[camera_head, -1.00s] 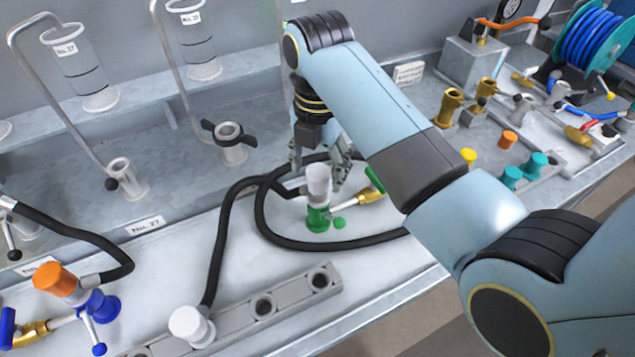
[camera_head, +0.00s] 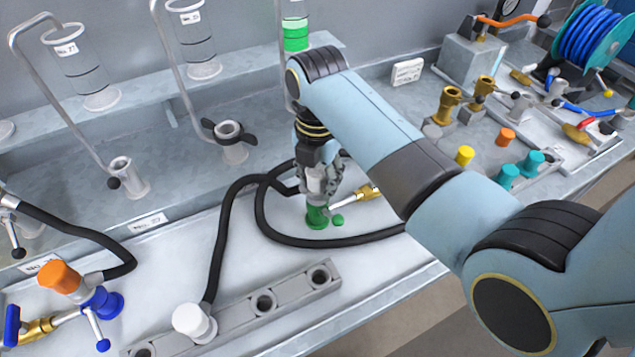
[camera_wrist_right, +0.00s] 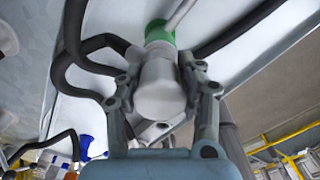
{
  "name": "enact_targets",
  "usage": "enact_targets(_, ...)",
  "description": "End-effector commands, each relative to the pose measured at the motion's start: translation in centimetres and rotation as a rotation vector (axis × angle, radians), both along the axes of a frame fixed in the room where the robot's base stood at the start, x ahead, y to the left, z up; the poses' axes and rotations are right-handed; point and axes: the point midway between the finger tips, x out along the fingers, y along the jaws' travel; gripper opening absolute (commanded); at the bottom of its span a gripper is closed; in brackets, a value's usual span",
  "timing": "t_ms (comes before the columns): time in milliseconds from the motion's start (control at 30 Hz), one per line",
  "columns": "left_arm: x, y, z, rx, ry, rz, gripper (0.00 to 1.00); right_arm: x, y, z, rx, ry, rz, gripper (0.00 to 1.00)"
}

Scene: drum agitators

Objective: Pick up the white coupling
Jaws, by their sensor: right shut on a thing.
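The white coupling (camera_head: 314,187) stands upright on the green fitting (camera_head: 317,218), with a black hose running to it. My right gripper (camera_head: 321,180) comes down from above and is shut around the coupling's upper part. In the right wrist view, the white coupling (camera_wrist_right: 159,90) sits between the two fingers of my right gripper (camera_wrist_right: 160,88), with the green fitting (camera_wrist_right: 157,31) beyond it. The fingers partly hide the coupling in the head view. My left gripper is not in view.
The black hose (camera_head: 262,215) loops around the green fitting. An orange-capped blue valve (camera_head: 97,300) is at lower left. Brass fittings (camera_head: 447,105) stand to the right of my arm.

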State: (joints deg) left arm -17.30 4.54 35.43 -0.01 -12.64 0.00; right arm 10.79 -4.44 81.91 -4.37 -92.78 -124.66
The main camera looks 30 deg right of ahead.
Motion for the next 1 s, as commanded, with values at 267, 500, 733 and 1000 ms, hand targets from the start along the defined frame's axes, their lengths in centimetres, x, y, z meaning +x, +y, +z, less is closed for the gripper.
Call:
enact_targets(267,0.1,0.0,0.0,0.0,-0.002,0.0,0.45,0.1,0.0,0.1,0.0,-0.002,0.0,0.0)
enact_targets(500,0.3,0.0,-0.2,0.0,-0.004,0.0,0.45,0.1,0.0,1.0,0.0,-0.004,0.0,0.0)
enact_targets(733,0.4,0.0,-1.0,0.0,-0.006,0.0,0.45,0.1,-0.9,4.5,-0.005,-0.006,-0.002,0.0)
enact_targets(1000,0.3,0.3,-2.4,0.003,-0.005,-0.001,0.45,-0.2,-7.2,8.0,-0.009,-0.005,-0.001,0.0)
